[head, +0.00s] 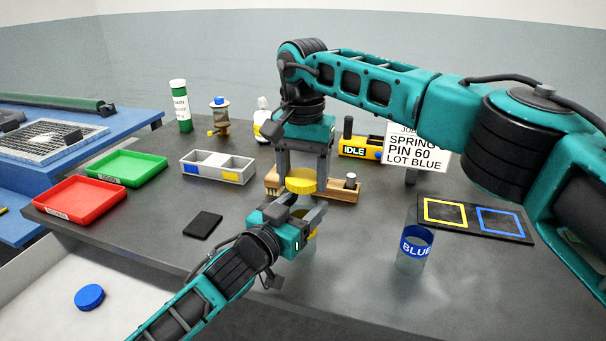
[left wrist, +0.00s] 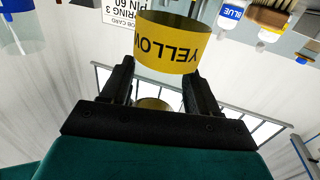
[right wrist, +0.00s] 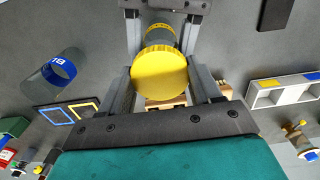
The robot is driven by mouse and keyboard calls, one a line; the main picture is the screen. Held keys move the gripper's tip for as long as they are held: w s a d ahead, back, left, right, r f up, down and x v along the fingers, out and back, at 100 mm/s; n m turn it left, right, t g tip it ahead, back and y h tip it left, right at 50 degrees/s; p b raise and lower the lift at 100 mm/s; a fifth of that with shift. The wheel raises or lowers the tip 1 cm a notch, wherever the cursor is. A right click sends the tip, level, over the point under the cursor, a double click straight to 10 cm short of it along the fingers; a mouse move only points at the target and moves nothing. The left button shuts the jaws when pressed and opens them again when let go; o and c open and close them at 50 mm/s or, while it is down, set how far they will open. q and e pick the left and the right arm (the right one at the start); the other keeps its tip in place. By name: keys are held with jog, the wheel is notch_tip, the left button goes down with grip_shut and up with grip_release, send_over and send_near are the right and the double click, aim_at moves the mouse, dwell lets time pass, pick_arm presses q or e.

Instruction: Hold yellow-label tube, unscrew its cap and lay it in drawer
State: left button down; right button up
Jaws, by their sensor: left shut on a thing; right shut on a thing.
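The yellow cap (head: 301,180) sits between the fingers of my right gripper (head: 302,182), which points down and is shut on it. It also shows in the right wrist view (right wrist: 159,74). Just below, my left gripper (head: 302,212) is shut on the yellow-label tube, mostly hidden in the head view; its label (left wrist: 168,45) fills the left wrist view. The cap is in line over the tube; I cannot tell whether they still touch. The open drawer (head: 140,305) is at the lower left, with a blue cap (head: 89,297) lying in it.
An uncapped blue-label tube (head: 413,245) stands at the right, before a pad with yellow and blue squares (head: 475,220). Red (head: 80,199) and green (head: 127,168) trays, a divided box (head: 217,167) and a dark flat pad (head: 203,225) are at the left. A wooden rack (head: 343,189) stands behind my grippers.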

aim_at(303, 176)
jog(key=shift+r, duration=2)
pick_arm(q)
jog(key=shift+c, duration=0.9)
grip_release()
